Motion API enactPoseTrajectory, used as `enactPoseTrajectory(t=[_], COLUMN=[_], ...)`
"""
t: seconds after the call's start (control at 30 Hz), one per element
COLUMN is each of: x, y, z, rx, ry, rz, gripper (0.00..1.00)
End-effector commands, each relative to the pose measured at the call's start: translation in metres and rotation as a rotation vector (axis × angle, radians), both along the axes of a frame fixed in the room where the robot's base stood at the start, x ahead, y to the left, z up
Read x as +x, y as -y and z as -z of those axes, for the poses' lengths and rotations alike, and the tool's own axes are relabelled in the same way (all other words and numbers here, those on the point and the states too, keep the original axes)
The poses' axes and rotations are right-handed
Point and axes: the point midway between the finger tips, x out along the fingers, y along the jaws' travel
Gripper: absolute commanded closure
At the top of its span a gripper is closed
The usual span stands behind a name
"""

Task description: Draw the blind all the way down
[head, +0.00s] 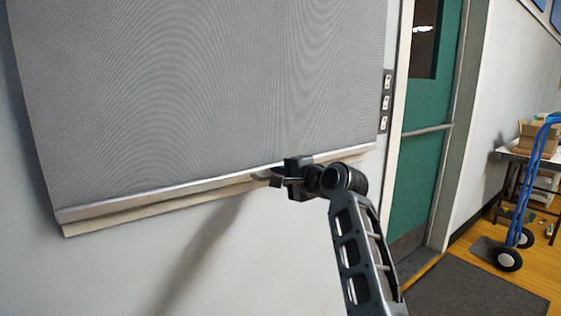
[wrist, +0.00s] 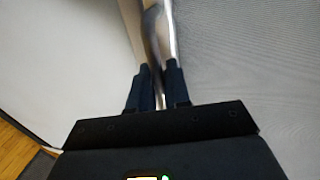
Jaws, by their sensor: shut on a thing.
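The grey fabric blind (head: 210,90) hangs over the wall at the left and middle of the head view. Its pale bottom bar (head: 150,198) lies just above a beige ledge or frame edge (head: 130,219), with little space showing between them. My gripper (head: 276,177) is at the bar's right half. In the wrist view my gripper (wrist: 158,75) has its dark fingers close together around a thin part of the bottom bar (wrist: 172,40). A curved piece shows beside the bar there; I cannot tell whether it is a pull. The fabric (wrist: 250,60) fills the right side.
A switch panel (head: 386,102) is on the wall right of the blind. Beyond it is a green door (head: 427,150) with a push bar. A blue hand truck (head: 525,200) and a table with boxes (head: 540,137) stand far right. A dark mat (head: 470,290) lies on the floor.

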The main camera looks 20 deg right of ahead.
Motion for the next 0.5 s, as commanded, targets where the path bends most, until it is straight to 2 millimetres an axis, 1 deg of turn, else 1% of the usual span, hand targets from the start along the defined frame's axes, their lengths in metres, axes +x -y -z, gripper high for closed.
enactPoseTrajectory(t=[0.03, 0.1, 0.47, 0.5], x=[-0.0004, -0.0003, -0.0004, -0.0005], y=[-0.0003, -0.0003, -0.0004, -0.0003], z=[0.0057, 0.008, 0.0131, 0.0135], rx=[0.0, 0.0, 0.0, -0.001], ry=[-0.004, -0.003, -0.01, -0.011], rz=[-0.001, -0.001, -0.002, -0.002], gripper=[1.0, 1.0, 1.0, 0.81])
